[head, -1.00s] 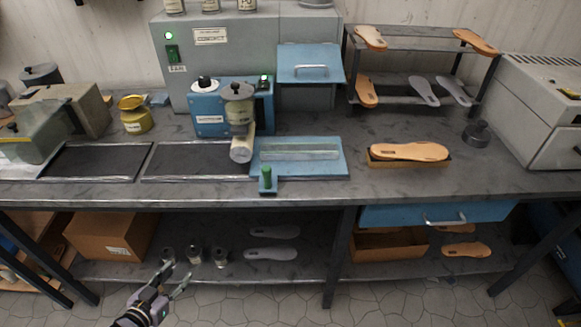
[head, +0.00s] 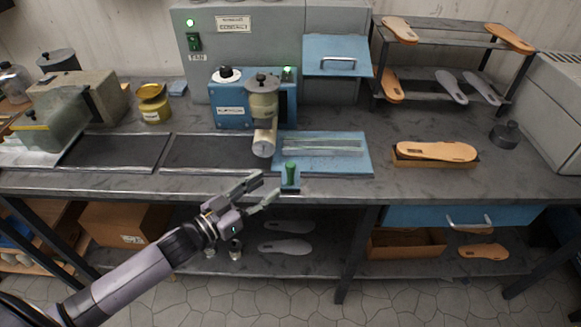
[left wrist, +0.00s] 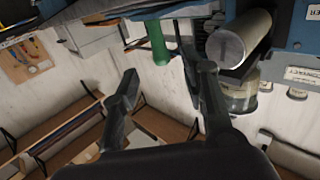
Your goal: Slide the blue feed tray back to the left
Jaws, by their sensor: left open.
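The blue feed tray (head: 350,160) lies flat on the workbench, to the right of two dark plates and partly under the roller of the blue machine. A clear strip lies across it. Its green handle (head: 291,172) stands upright on a blue tab at the tray's front left corner, at the bench edge. My left gripper (head: 270,188) is open, just left of and in front of the handle, apart from it. In the left wrist view the green handle (left wrist: 160,42) shows beyond the open fingers (left wrist: 165,80). My right gripper is not in view.
The blue roller machine (head: 232,103) stands behind the tray, its roller (head: 264,143) overhanging the tray's left side. Two dark plates (head: 215,152) fill the bench to the left. An orange insole (head: 436,151) on a block sits to the right. A blue drawer (head: 410,215) is below.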

